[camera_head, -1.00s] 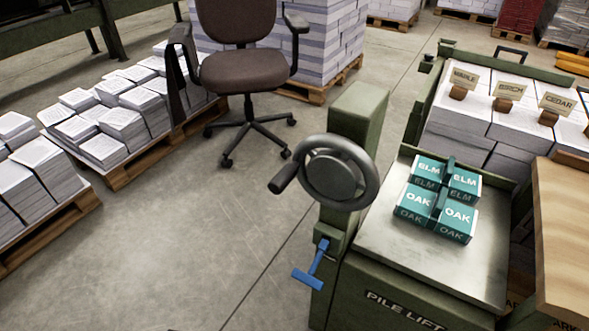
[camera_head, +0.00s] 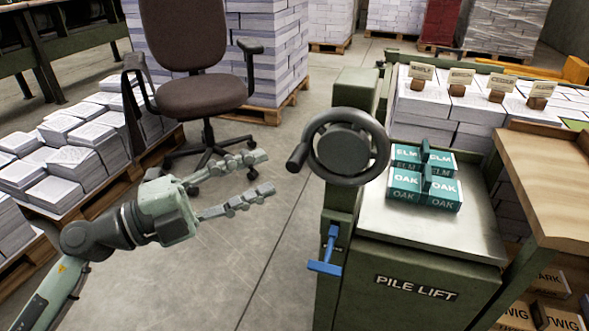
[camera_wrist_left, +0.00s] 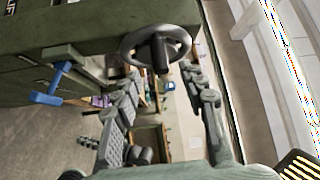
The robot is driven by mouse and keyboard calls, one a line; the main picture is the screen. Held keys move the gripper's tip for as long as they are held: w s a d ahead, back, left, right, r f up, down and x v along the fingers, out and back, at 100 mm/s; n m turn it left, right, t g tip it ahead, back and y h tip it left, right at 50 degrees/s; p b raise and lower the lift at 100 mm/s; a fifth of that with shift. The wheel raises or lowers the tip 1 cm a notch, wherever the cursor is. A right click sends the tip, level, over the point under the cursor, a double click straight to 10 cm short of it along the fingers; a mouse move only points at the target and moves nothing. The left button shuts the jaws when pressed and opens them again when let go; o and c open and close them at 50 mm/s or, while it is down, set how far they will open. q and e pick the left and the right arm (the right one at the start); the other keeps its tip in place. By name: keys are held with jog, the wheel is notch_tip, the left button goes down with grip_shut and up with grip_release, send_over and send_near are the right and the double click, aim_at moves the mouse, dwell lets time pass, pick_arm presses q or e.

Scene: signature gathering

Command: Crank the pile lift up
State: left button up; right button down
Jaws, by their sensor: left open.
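The pile lift (camera_head: 415,290) is a green cabinet with a metal top. Its dark handwheel (camera_head: 346,147) is on a green post, and a crank knob (camera_head: 298,157) sticks out from the wheel's left side. The handwheel also shows in the left wrist view (camera_wrist_left: 157,47), ahead of the fingers, with the knob pointing toward the camera. A blue lever (camera_head: 327,252) is below the wheel. My left gripper (camera_head: 270,172) is open and empty, left of the knob and apart from it. My right gripper is out of view.
Teal ELM and OAK blocks (camera_head: 424,180) stand on the lift top. A wooden table (camera_head: 550,185) is at the right. An office chair (camera_head: 200,95) and paper stacks on pallets (camera_head: 75,165) are at the left. The floor between them is clear.

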aim_at(287, 164)
pick_arm(q)
jog(key=p+x, duration=0.1)
jog(key=x, duration=0.6)
jog(key=shift+w+d, duration=0.15)
jog(key=shift+d, duration=0.15)
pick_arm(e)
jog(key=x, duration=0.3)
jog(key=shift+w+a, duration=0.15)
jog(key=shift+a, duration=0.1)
pick_arm(q)
grip_shut()
